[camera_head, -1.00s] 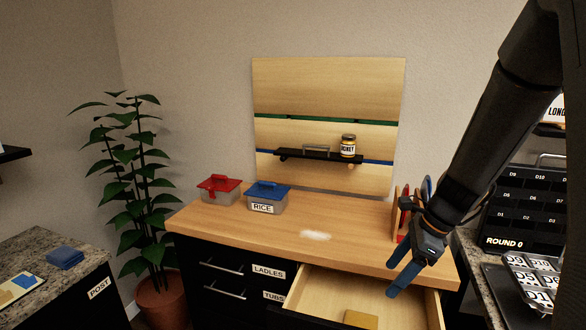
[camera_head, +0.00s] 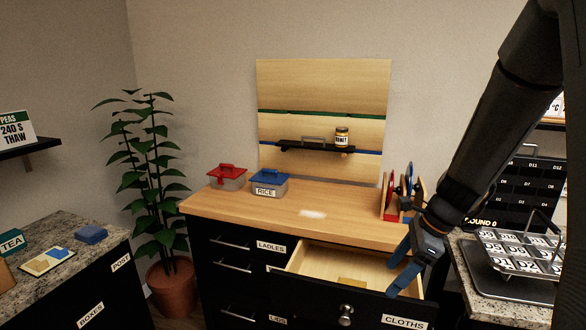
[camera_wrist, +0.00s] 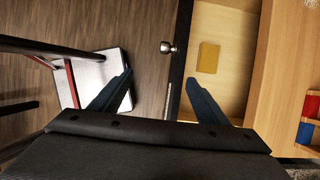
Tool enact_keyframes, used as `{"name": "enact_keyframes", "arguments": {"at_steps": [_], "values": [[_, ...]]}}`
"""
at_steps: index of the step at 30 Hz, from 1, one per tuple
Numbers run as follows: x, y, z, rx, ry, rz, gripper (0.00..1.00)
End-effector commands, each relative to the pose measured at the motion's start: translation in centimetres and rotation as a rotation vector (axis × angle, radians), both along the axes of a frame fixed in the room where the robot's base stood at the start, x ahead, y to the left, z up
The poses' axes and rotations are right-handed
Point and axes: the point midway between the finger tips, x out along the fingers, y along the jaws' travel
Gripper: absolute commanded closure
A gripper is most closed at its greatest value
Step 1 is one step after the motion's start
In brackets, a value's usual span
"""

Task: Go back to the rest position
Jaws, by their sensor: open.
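My gripper (camera_head: 405,272) hangs in front of the right part of the wooden counter, beside the open CLOTHS drawer (camera_head: 404,322). Its two blue fingers are apart with nothing between them. In the wrist view my gripper (camera_wrist: 163,92) shows its fingers spread, with the floor and the drawer front's edge beyond them. A yellow cloth-like block (camera_wrist: 208,58) lies inside the drawer; in the head view it is mostly hidden behind the drawer front.
On the counter (camera_head: 250,218) stand a red-lidded tub (camera_head: 228,178) and a blue-lidded RICE tub (camera_head: 269,184). A rack (camera_head: 390,200) stands at its right end. A honey jar (camera_head: 341,138) sits on the wall shelf. A plant (camera_head: 150,180) stands left. Wire-handled tray (camera_head: 510,285) lies right.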

Motion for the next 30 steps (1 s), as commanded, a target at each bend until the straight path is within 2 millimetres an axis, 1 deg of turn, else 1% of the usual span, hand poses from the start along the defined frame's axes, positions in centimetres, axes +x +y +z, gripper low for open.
{"name": "enact_keyframes", "arguments": {"at_steps": [1, 8, 14, 17, 20, 27, 30], "values": [[0.0, 0.0, 0.0, 0.0, 0.0, 0.0, 0.31], [-1.8, 1.3, -1.3, -0.07, -0.043, 0.218, 0.31], [-3.9, 2.4, -2.6, -0.144, -0.091, 0.48, 0.31], [-5.3, 3.1, -3.5, -0.191, -0.122, 0.662, 0.31], [-7.0, 3.8, -4.6, -0.242, -0.159, 0.879, 0.31], [-11.4, 5.1, -7.8, -0.368, -0.26, 1.556, 0.31], [-12.5, 5.3, -8.5, -0.395, -0.286, 1.745, 0.31]]}}
